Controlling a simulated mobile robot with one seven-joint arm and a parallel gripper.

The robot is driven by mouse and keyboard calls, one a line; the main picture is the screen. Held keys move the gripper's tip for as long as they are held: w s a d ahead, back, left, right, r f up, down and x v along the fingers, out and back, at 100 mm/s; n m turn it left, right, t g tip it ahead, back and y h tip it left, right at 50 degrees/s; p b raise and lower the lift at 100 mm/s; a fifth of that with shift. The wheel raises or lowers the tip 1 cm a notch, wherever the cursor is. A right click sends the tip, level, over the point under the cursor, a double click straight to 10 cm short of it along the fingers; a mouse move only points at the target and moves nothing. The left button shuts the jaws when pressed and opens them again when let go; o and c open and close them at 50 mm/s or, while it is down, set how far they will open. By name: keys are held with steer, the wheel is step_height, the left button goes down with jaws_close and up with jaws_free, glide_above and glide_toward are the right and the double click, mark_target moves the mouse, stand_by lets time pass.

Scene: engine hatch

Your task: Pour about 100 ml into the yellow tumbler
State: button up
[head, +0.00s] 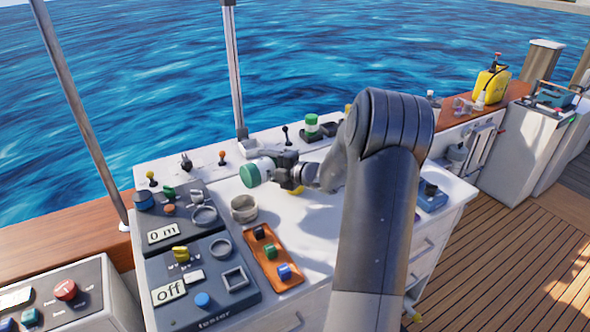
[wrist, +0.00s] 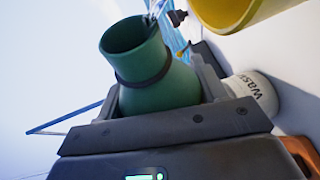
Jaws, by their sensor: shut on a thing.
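My gripper (head: 284,165) is shut on a green bottle (wrist: 155,75), held above the white worktop. In the head view the bottle (head: 250,175) lies tilted well over, nearly on its side. The wrist view shows its open mouth and a dark ring around its neck. Pale streaks show by the mouth rim; I cannot tell whether they are liquid or background. The yellow tumbler (wrist: 240,8) is close to the bottle's mouth side in the wrist view, cut off by the top edge. In the head view it is mostly hidden, with a yellow patch (head: 297,190) under my gripper.
A pale round tub (head: 243,208), lettered in the wrist view (wrist: 255,92), stands near the bottle. An orange tray (head: 268,262) with coloured knobs and dark instrument panels (head: 195,222) lie left and in front. A green-and-white jar (head: 311,124) and small levers stand along the back.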

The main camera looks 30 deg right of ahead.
steer(key=shift+r, duration=0.1)
steer(key=n, duration=0.1)
steer(key=n+h, duration=0.1)
steer(key=a+n, duration=0.1)
steer(key=shift+s+f+g, duration=0.15)
steer(key=shift+f+g, duration=0.15)
steer(key=shift+d+r+n+h, duration=0.2)
steer(key=shift+n+h, duration=0.5)
steer(key=shift+n, duration=0.1)
stand_by(1.4)
